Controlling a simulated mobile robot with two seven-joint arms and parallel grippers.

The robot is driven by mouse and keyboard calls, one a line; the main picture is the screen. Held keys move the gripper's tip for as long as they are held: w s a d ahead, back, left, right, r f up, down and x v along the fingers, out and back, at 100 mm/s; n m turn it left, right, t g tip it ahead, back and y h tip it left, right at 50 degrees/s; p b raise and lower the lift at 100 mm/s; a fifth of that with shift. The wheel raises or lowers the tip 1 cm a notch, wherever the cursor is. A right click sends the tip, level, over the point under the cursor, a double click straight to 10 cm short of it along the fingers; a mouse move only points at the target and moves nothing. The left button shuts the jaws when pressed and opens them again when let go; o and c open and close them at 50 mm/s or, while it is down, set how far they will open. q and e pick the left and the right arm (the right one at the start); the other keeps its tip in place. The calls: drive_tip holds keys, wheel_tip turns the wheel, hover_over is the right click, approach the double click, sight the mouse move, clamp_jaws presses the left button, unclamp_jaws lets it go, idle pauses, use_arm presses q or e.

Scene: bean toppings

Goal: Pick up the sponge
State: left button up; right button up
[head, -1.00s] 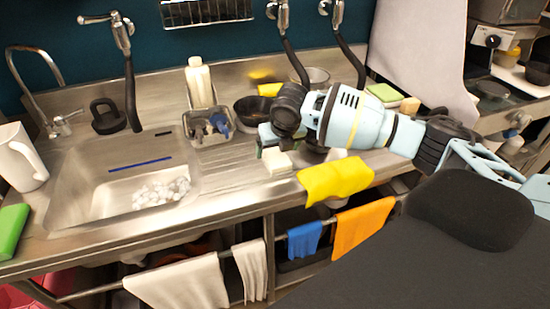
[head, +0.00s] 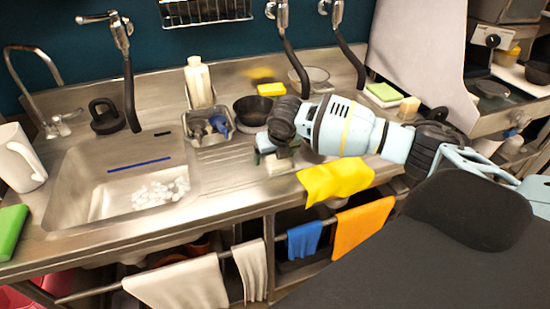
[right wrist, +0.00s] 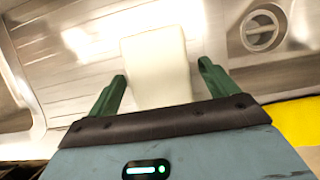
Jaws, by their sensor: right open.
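A pale cream block (head: 279,166), which looks like a sponge, lies on the steel counter right of the sink. In the right wrist view the block (right wrist: 158,62) lies between and beyond the two green fingers. My right gripper (head: 268,154) is open over the block and hides part of it in the head view; the fingers (right wrist: 158,92) show apart with the block between them. I cannot tell whether they touch it. A yellow sponge (head: 271,89) lies at the back of the counter, and a green-and-white one (head: 384,93) lies farther right. My left gripper is not in view.
A sink (head: 120,185) with white bits in it is at left. A metal caddy (head: 209,127) and dark bowl (head: 252,110) stand behind the block. A yellow cloth (head: 335,181) hangs over the front edge. A drain (right wrist: 262,30) shows in the wrist view.

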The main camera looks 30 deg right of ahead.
drive_tip(key=c, duration=1.1)
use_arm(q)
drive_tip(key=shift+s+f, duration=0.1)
use_arm(e)
drive_tip(key=shift+c, duration=0.2)
drive_tip(key=shift+r, duration=0.3)
wheel_tip(320, 180, up, 3)
drive_tip(key=shift+s+r, duration=0.15)
drive_tip(key=shift+r, duration=0.05)
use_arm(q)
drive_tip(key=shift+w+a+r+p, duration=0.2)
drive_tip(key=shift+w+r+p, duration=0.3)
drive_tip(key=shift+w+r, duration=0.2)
use_arm(e)
drive_tip(key=s+a, duration=0.2)
drive_tip(key=s, duration=0.5)
drive_tip(key=s+a+r, duration=0.1)
drive_tip(key=s+a, duration=0.2)
drive_tip(key=s, duration=0.4)
drive_tip(key=shift+s+a+r, duration=0.15)
drive_tip(key=shift+s+a, duration=0.1)
drive_tip(key=shift+s, duration=0.15)
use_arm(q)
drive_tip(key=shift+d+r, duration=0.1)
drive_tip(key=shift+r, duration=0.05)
